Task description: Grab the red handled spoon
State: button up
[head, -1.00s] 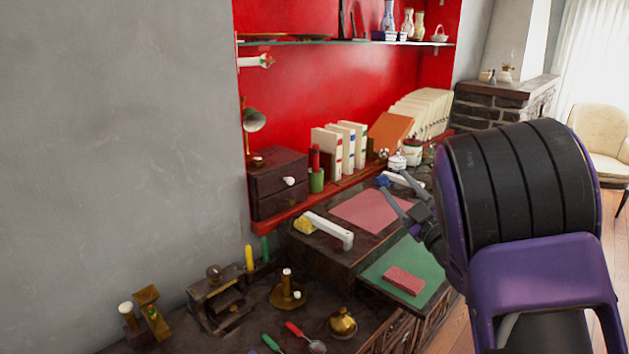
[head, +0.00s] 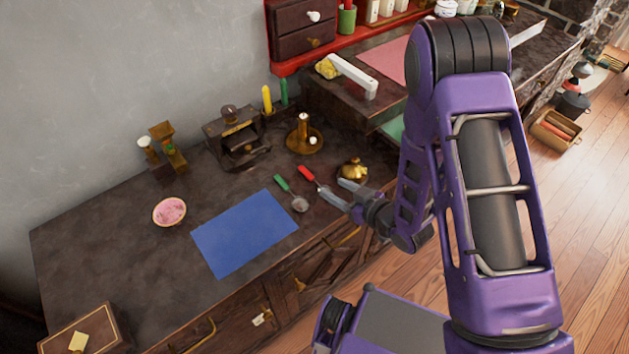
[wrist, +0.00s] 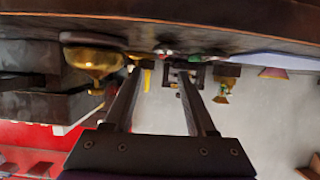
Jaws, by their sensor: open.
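The red handled spoon (head: 306,174) lies on the dark desk top, its red handle pointing to the back left. Its bowl end is partly hidden by my gripper (head: 332,187). The gripper is open and empty, with its fingers at the desk's front edge close to that spoon; I cannot tell whether they touch it. In the wrist view, which is upside down, the two fingers (wrist: 160,73) are spread apart. A small red spot between them seems to be the spoon's handle (wrist: 164,51). A green handled spoon (head: 283,185) lies just left of the red one.
A small brass pot (head: 353,170) stands close behind my gripper. A brass candle holder (head: 304,138) stands behind the spoons. A blue sheet (head: 243,232) and a pink-filled bowl (head: 170,211) are to the left. The raised desk part (head: 318,92) is at the back right.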

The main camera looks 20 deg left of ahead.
aim_at(309, 175)
jog(key=x, duration=0.3)
jog(key=shift+w+a, duration=0.1)
jog(key=shift+s+a+r+x, duration=0.1)
jog(key=shift+x, duration=0.8)
jog(key=shift+s+a+r+x, duration=0.1)
jog(key=shift+x, duration=0.8)
jog(key=shift+s+a+r+x, duration=0.1)
jog(key=shift+x, duration=0.8)
jog(key=shift+d, duration=0.1)
grip_shut()
